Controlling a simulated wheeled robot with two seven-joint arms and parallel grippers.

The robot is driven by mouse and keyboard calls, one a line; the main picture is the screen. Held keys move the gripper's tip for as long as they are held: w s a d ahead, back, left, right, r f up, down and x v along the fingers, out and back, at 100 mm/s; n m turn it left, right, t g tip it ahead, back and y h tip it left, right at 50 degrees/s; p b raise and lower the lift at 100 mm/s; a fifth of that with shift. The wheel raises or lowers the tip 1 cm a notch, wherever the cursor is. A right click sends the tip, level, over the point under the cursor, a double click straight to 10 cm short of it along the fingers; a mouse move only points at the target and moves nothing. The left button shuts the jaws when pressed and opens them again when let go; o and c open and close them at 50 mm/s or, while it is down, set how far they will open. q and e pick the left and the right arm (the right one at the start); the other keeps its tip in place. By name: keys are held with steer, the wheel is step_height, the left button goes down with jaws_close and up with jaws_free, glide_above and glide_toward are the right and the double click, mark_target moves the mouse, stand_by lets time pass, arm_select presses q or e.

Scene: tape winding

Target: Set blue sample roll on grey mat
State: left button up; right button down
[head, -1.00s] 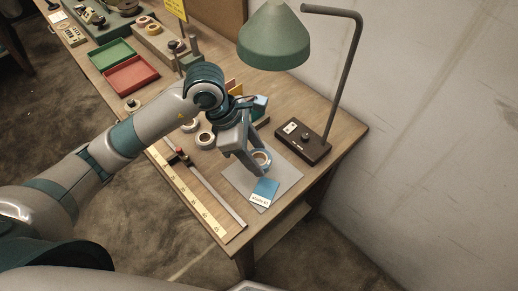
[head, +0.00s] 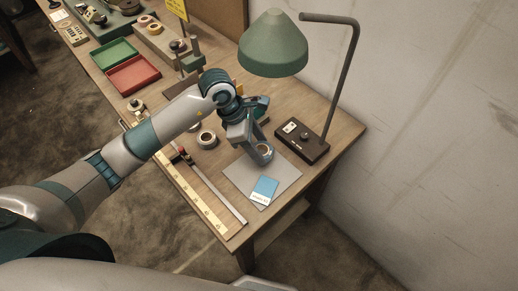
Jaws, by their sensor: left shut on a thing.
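My left gripper (head: 262,154) is shut on a small roll (head: 265,149) with a bluish outside and a tan core. It holds the roll at the far edge of the grey mat (head: 283,178); I cannot tell whether the roll touches the mat. The fingers hide part of the roll. A blue card with a white label strip (head: 265,187) lies on the near part of the mat. My right gripper is not in view.
A green lamp (head: 273,45) on a dark base (head: 301,140) stands right of the gripper. A pale roll (head: 206,139), a long ruler (head: 203,201) and a metal bar lie left of the mat. Red (head: 134,74) and green (head: 107,53) trays are farther back.

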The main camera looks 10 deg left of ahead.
arm_select(q)
steer(key=shift+f+p, duration=0.35)
steer(key=shift+f, duration=0.95)
steer(key=shift+f, duration=0.1)
steer(key=o, duration=1)
steer(key=shift+b+v, duration=1.6)
steer(key=shift+v, duration=4.55)
steer(key=shift+d, duration=0.1)
